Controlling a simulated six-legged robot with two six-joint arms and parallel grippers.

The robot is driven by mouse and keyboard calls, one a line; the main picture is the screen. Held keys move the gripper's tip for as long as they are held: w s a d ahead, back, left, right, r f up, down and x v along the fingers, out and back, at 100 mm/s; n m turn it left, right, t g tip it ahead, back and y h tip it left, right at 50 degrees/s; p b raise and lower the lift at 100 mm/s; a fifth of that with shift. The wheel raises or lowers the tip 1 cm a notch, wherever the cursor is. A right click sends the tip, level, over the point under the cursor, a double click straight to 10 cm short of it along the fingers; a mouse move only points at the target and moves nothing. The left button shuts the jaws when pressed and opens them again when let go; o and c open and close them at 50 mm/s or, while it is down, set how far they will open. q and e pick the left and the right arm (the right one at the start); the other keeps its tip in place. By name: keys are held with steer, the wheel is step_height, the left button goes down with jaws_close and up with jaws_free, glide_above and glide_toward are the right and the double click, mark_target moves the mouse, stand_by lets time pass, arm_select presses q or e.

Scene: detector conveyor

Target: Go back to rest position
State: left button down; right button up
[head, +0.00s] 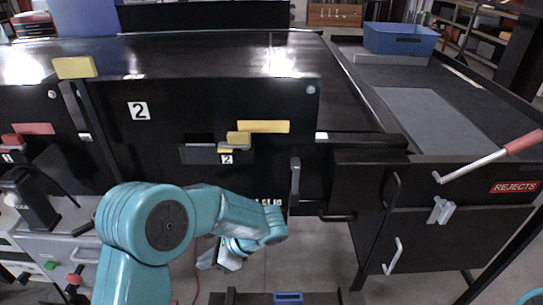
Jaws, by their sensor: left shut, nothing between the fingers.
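My left arm, teal, rises from the bottom left and bends to the right in front of the black conveyor housing (240,100). My left gripper (208,264) is low, below the arm's forearm and over the floor. It is shut and empty, and partly hidden by my own arm links. It stands apart from the conveyor front. Only a small teal piece of my right arm shows in the bottom right corner. My right gripper is out of the picture.
The housing carries yellow handles (263,127) and a "2" label. At right stand a reject cabinet with a red-gripped lever (521,143) and a blue bin (400,39). Grey equipment (75,250) stands at lower left. Open floor (320,262) lies right of my left gripper.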

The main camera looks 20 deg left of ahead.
arm_select(q)
steer(key=s+d+f+n+t+h, duration=0.1)
steer(key=s+d+f+n+h, duration=0.5)
steer(key=f, duration=0.4)
steer(key=s+d+f+n+t+h, duration=0.2)
steer(key=s+d+f+n+h, duration=0.5)
steer(key=d+f+n, duration=0.3)
steer(key=shift+s+d+f+n, duration=0.3)
steer(key=shift+s+f, duration=0.2)
steer(key=shift+s, duration=0.1)
steer(key=c, duration=1.8)
jaws_free()
